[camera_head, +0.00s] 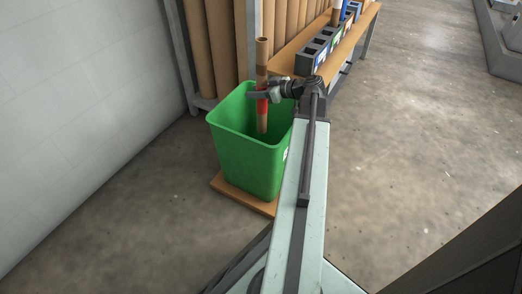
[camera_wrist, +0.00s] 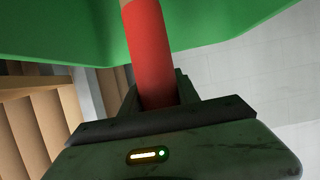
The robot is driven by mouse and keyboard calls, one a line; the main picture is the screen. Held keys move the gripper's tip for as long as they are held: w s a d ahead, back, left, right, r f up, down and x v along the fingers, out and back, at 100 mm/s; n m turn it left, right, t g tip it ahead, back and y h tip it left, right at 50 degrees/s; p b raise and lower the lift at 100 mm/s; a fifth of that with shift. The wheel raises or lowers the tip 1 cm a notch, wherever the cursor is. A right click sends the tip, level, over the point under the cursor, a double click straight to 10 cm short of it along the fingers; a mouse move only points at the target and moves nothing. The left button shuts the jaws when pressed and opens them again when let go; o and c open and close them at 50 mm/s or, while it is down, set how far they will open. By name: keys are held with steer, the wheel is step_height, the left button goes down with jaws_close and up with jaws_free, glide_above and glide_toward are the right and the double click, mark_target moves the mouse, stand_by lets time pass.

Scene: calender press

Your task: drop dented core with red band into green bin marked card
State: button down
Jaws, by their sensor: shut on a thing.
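My gripper (camera_head: 260,94) is shut on a brown cardboard core with a red band (camera_head: 262,106). It holds the core upright over the open mouth of the green bin (camera_head: 247,160), and the core's lower end is inside the rim. In the wrist view the red band (camera_wrist: 148,50) rises from between the jaws, with the green bin wall (camera_wrist: 220,25) behind it. A pale label shows at the bin's right side, mostly hidden by my arm, and its text cannot be read. No dent can be made out on the core.
The bin stands on a wooden board (camera_head: 232,193). Tall brown tubes (camera_head: 222,45) stand in a rack behind it. A wooden bench (camera_head: 290,52) with dark, colour-labelled boxes (camera_head: 318,48) is at the back right. A pale wall is at the left; the concrete floor (camera_head: 400,130) at the right is clear.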

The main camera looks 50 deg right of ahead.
steer(key=shift+f, duration=0.6)
steer(key=c, duration=0.8)
jaws_free()
steer(key=shift+p+v, duration=1.35)
steer(key=shift+v, duration=2.55)
